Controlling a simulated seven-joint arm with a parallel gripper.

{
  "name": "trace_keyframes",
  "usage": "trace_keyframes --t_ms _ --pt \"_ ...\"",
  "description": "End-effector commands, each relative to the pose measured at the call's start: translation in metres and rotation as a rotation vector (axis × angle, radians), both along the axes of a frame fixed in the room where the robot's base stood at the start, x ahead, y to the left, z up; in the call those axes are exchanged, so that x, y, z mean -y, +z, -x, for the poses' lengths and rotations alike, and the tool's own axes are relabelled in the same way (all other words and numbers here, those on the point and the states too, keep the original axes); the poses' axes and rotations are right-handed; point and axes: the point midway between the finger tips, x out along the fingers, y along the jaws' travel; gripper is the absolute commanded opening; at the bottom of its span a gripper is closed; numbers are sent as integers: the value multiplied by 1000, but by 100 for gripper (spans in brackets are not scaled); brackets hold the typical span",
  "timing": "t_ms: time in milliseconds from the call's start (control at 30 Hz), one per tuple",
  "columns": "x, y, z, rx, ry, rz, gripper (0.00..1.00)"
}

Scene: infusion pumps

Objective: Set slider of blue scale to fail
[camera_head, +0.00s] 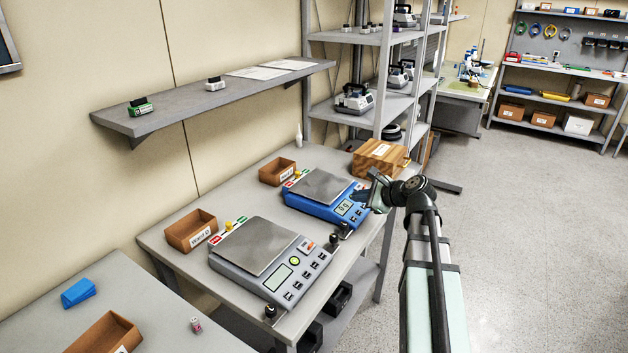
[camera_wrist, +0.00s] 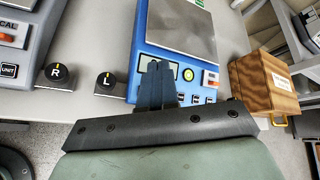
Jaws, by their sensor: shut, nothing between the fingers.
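The blue scale (camera_head: 322,211) stands on the table with a steel pan (camera_head: 320,186) on top. At its back left edge is a slider strip with a red end (camera_head: 288,184), a green end (camera_head: 305,172) and a small yellow knob (camera_head: 297,174) between them. The exact knob setting is too small to read. My gripper (camera_head: 363,197) is shut and empty above the scale's front panel, away from the slider. In the wrist view the closed fingers (camera_wrist: 158,78) cover part of the display. A green label (camera_wrist: 197,2) shows at the pan's far edge; the yellow knob is out of that view.
A grey scale (camera_head: 270,262) with its own yellow slider knob (camera_head: 229,225) stands to the left. Black dials marked R (camera_wrist: 55,74) and L (camera_wrist: 107,79) sit by the front edges. Brown bins (camera_head: 277,172) stand behind; a wooden box (camera_head: 379,158) stands to the right. A wall shelf (camera_head: 215,95) overhangs the back.

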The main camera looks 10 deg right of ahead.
Motion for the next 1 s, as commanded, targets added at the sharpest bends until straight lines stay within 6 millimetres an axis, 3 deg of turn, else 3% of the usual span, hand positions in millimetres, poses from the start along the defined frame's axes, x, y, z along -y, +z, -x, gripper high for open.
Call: trace_keyframes --t_ms 133,400,700,1000 --pt "-25 13 -21 14 45 6 0" --pt "-47 48 -113 24 117 53 0" --pt "-47 69 -197 51 315 292 0" --pt "-28 68 -235 154 633 631 0"
